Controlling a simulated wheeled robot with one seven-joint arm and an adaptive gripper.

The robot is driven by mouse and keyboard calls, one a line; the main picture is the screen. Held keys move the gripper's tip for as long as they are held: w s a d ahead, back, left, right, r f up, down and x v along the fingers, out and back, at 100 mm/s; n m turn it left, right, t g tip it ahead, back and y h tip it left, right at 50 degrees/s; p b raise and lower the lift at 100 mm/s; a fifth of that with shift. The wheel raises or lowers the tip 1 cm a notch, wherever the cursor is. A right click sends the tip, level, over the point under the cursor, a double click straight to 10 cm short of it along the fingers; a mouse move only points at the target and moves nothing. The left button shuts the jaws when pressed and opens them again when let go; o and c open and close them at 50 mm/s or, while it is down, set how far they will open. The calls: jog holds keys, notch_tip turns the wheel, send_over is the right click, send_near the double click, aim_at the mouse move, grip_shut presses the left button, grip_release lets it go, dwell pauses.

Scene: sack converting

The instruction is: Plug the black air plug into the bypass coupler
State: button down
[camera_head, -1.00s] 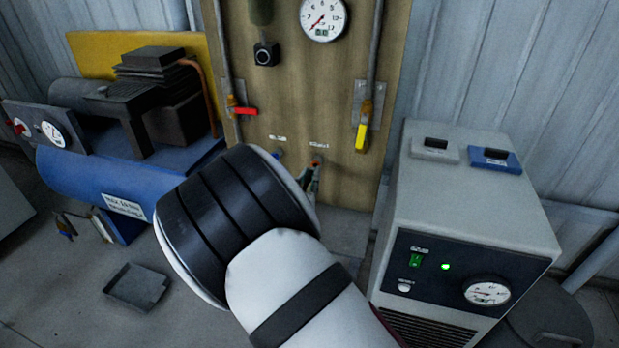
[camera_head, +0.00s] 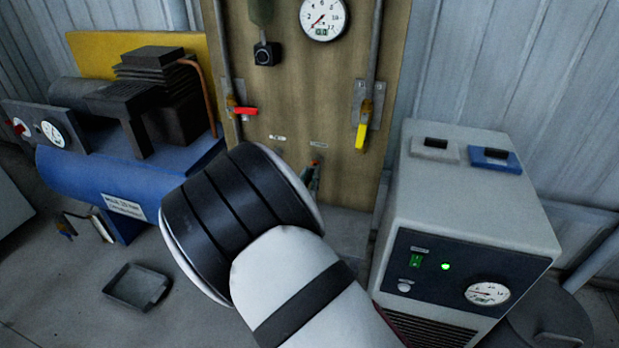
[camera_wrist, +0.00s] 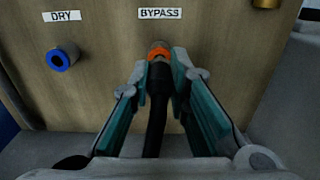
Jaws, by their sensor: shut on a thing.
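In the wrist view the bypass coupler (camera_wrist: 159,47) shows as an orange ring on the wooden board, right under the BYPASS label (camera_wrist: 160,13). My gripper (camera_wrist: 159,70) is shut on the black air plug (camera_wrist: 158,78), which points at the coupler. The plug's front end is at the orange ring and overlaps it in this view; I cannot tell whether it is inserted or only in front. In the head view my gripper (camera_head: 314,175) is mostly hidden behind my wrist, in front of the board's lower part.
A blue-ringed coupler (camera_wrist: 63,57) under the DRY label sits to the left. A red-handled valve (camera_head: 245,111) and a yellow-handled valve (camera_head: 361,136) are on the board. A grey dryer cabinet (camera_head: 470,220) stands to the right, a blue compressor tank (camera_head: 110,185) to the left.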

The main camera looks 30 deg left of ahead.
jog(key=shift+b+x, duration=0.3)
jog(key=shift+x, duration=0.5)
jog(key=c, duration=1.4)
grip_release()
jog(key=shift+c, duration=0.2)
